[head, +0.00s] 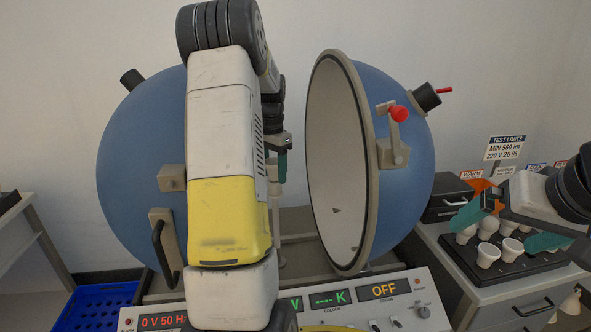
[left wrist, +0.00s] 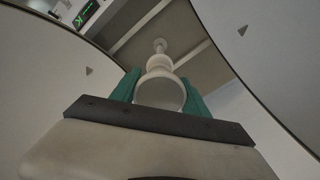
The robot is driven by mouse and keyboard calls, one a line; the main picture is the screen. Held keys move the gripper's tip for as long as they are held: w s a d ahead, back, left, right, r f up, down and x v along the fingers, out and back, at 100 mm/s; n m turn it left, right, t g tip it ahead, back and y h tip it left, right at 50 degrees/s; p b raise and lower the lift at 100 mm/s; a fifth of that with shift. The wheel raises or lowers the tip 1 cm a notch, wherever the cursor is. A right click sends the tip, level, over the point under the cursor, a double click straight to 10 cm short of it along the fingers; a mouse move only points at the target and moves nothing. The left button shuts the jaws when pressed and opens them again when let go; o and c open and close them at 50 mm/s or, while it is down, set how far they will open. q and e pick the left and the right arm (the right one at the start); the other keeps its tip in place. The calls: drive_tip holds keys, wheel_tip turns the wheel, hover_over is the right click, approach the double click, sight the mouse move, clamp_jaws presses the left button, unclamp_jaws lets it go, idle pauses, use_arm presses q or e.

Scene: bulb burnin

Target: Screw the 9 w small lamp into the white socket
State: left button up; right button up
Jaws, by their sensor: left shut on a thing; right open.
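My left gripper (head: 279,160) is inside the open sphere, partly hidden behind my own arm in the head view. In the left wrist view its teal fingers (left wrist: 158,92) are shut on a white lamp (left wrist: 160,93), its round end toward the camera. The lamp lines up with the pale post of the socket (left wrist: 160,46). I cannot tell whether the lamp touches or sits in the socket, nor read its wattage. My right gripper (head: 510,228) is open, over the black lamp tray (head: 516,268) at the right, with white lamps (head: 488,254) between and near its fingers.
The blue sphere stands open, its left half (head: 135,150) and right half (head: 402,190) on either side of my left arm. A control panel (head: 375,308) with an OFF display lies in front. A blue crate (head: 88,308) stands at lower left.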

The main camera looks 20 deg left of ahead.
use_arm(q)
drive_tip(key=m, duration=0.2)
drive_tip(key=a+m, duration=0.1)
drive_tip(key=m, duration=0.2)
drive_tip(key=shift+s, duration=0.15)
drive_tip(key=m, duration=0.4)
drive_tip(key=shift+a+m, duration=0.1)
drive_tip(key=shift+m, duration=0.3)
drive_tip(key=m, duration=0.8)
drive_tip(key=shift+d+f, duration=0.1)
drive_tip(key=shift+d, duration=0.15)
drive_tip(key=o, duration=1.2)
drive_tip(key=shift+o, duration=0.2)
drive_tip(key=shift+d, duration=0.1)
